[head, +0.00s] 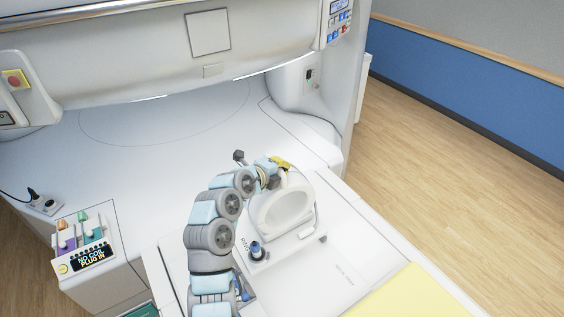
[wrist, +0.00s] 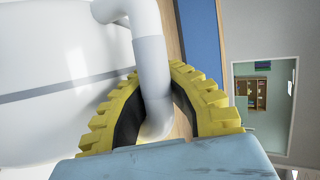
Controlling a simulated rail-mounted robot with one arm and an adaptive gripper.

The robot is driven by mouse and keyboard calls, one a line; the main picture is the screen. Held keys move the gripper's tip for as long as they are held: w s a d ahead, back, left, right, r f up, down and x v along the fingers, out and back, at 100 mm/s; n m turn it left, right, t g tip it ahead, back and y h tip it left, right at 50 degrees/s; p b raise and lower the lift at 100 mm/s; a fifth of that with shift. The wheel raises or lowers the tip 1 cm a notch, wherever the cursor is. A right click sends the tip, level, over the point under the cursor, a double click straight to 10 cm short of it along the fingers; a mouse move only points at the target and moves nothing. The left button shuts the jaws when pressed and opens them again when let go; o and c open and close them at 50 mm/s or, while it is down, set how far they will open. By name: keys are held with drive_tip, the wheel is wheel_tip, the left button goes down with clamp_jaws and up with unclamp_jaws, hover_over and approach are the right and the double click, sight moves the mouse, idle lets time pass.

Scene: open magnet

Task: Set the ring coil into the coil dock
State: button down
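The white ring coil (head: 256,222) stands roughly upright over the white bed, its round opening facing the head camera. My gripper (head: 283,165) is at its top, and its yellow fingers (wrist: 155,75) close on both sides of a white tubular handle with a grey band (wrist: 150,50), which looks like part of the coil. The coil dock seems to be the pale plate (head: 286,243) at the coil's lower edge. I cannot tell whether the coil rests in it or hangs just above. The handle's far end is out of sight.
A dark blue plug-like piece (head: 256,250) stands just left of the coil's foot. A yellow pad (head: 410,297) lies at the lower right. A box with coloured sliders and a "NO COIL PLUG IN" display (head: 91,257) sits at left. The magnet's upper housing (head: 150,60) overhangs the back.

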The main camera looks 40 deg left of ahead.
drive_tip(key=shift+f+p, duration=1.15)
drive_tip(key=shift+f, duration=0.7)
wheel_tip(320, 180, down, 2)
drive_tip(key=b, duration=0.4)
drive_tip(key=shift+f, duration=0.35)
drive_tip(key=shift+s+a+b, duration=0.25)
drive_tip(key=shift+s+b, duration=0.5)
drive_tip(key=shift+b, duration=0.6)
drive_tip(key=shift+w+a+f+b, duration=0.1)
drive_tip(key=shift+f+b, duration=0.9)
drive_tip(key=shift+b, duration=0.25)
